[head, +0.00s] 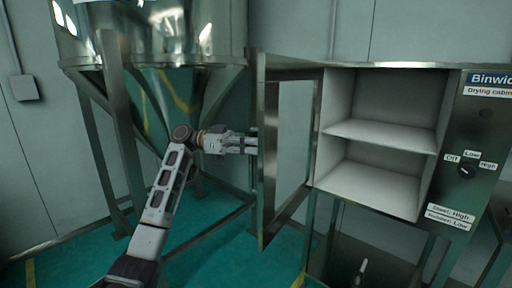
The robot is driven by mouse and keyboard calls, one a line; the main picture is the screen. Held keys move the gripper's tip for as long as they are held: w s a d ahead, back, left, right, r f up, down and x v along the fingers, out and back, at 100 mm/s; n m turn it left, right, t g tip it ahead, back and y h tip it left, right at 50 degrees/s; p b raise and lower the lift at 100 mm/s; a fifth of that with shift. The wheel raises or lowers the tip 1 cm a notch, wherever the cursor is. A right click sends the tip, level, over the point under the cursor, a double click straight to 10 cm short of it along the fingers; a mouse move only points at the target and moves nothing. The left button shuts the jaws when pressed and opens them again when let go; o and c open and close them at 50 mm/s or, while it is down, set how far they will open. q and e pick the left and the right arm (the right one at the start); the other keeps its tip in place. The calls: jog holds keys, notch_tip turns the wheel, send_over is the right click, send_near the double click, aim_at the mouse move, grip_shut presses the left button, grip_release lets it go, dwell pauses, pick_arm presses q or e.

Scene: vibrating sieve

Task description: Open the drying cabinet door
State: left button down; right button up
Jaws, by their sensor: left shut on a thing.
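The drying cabinet (462,200) stands at the right of the head view, with its labelled control panel on the right. Its door (271,160), a metal frame around a pane, stands swung out wide to the left of the opening. My left gripper (250,143) is shut on the door at its outer edge, about mid-height. The fingertips hide the exact part they hold. The inside shows one shelf (378,135) and looks empty. My right gripper is not in view.
A large steel hopper (150,35) on a metal frame stands behind my left arm, close to the door. A dial (466,171) sits on the cabinet panel. Green floor (205,265) is clear below the door.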

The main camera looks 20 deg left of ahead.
pick_arm(q)
jog(key=shift+w+a, duration=0.1)
jog(key=shift+a, duration=0.1)
jog(key=shift+f, duration=0.1)
jog(key=c, duration=1.4)
grip_release()
jog(key=shift+a, duration=0.15)
jog(key=a, duration=0.4)
jog(key=s+a, duration=0.1)
jog(key=a, duration=0.6)
jog(key=shift+s+a, duration=0.3)
jog(key=shift+a, duration=0.05)
